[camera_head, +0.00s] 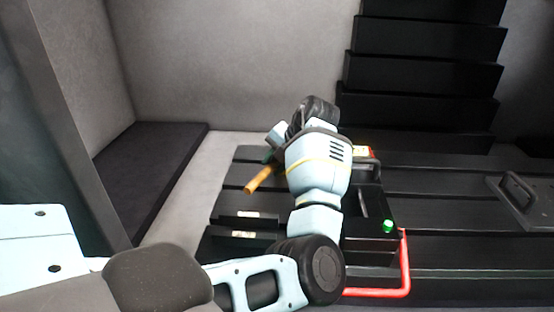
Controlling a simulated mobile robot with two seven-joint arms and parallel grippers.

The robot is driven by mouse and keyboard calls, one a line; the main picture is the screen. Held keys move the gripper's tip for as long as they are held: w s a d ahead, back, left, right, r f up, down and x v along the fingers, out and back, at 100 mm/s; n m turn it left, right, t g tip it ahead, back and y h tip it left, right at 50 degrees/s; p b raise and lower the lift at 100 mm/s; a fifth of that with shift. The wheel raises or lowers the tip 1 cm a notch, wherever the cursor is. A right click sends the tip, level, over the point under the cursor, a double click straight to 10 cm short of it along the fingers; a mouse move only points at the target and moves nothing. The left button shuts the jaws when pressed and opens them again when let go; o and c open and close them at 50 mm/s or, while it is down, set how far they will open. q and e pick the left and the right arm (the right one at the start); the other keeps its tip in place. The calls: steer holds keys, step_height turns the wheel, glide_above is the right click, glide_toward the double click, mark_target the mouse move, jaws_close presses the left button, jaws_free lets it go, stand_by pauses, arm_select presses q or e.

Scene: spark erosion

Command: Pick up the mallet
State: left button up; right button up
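The mallet's orange-brown handle (262,179) shows just left of my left forearm, slanting over the dark slatted surface. A small dark green part shows at the handle's upper end; the rest of the mallet there is hidden behind my wrist and gripper. My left gripper (272,143) is beyond my bent wrist, close to the mallet's upper end. Its fingers are mostly hidden, so I cannot tell whether they are open or shut, or whether they touch the mallet. My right gripper is not in view.
A black box with a green button (387,226) and a red bar handle (407,265) lies right of my forearm. A dark plate with a handle (518,190) is at the far right. Black stepped covers (420,75) rise behind. A grey wall (230,60) stands at the back left.

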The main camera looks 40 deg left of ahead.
arm_select(q)
steer(key=shift+s+a+f, duration=0.1)
steer(key=shift+a+f, duration=0.15)
steer(key=shift+f, duration=0.25)
jaws_close()
steer(key=shift+r, duration=0.15)
